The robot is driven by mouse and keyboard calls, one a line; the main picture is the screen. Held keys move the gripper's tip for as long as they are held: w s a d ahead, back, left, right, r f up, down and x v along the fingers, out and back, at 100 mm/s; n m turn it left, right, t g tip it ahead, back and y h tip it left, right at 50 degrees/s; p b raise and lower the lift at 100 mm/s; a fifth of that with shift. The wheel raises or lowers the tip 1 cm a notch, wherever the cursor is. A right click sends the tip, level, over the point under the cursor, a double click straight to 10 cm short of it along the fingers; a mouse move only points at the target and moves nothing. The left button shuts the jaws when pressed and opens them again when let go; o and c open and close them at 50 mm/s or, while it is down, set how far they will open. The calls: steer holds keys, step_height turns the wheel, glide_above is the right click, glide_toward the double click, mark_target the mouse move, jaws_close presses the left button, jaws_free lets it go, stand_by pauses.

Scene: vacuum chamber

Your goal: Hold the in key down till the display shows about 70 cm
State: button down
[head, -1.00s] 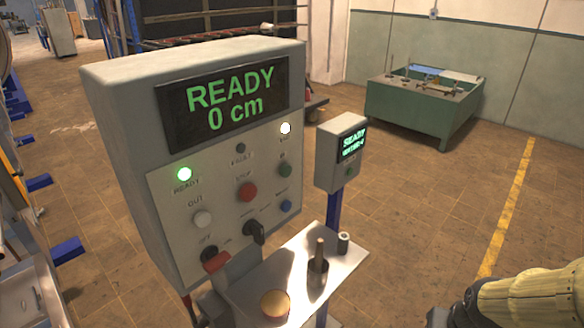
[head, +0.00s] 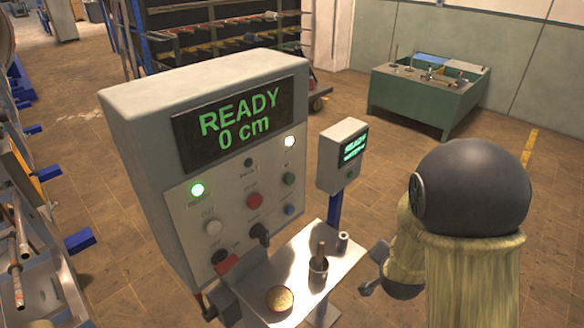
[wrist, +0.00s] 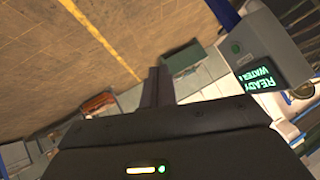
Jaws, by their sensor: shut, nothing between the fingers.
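The grey control box (head: 130,120) stands left of centre in the head view. Its display (head: 236,125) reads READY, 0 cm in green. My gripper (wrist: 158,85) is shut and empty in the wrist view, apart from the panel. In the head view my arm is at the right, clear of the keys.
A smaller box (head: 335,165) on a blue post stands right of the panel; its lit screen also shows in the wrist view (wrist: 261,76). A metal shelf (head: 330,250) below carries a cup with a wooden handle and small parts. A green bench (head: 415,105) stands behind.

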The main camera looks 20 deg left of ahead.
mark_target(290, 180)
steer(key=a+r+n+t+y+p, duration=0.1)
steer(key=a+r+t+y+p, duration=0.2)
steer(key=a, duration=0.5)
steer(key=a+r+t+y+p, duration=0.3)
steer(key=a+r+t+p, duration=0.1)
steer(key=a+r, duration=0.3)
steer(key=shift+s+a+r+n+t+y, duration=0.25)
steer(key=shift+a+r+n+t+y, duration=0.2)
steer(key=shift+a, duration=0.75)
steer(key=shift+a+p, duration=0.1)
steer(key=shift+p, duration=0.2)
steer(key=w+a+p, duration=0.1)
steer(key=w+a, duration=0.2)
steer(key=a, duration=0.5)
steer(key=shift+w, duration=0.25)
steer(key=shift+s, duration=0.15)
steer(key=shift+d+f, duration=0.1)
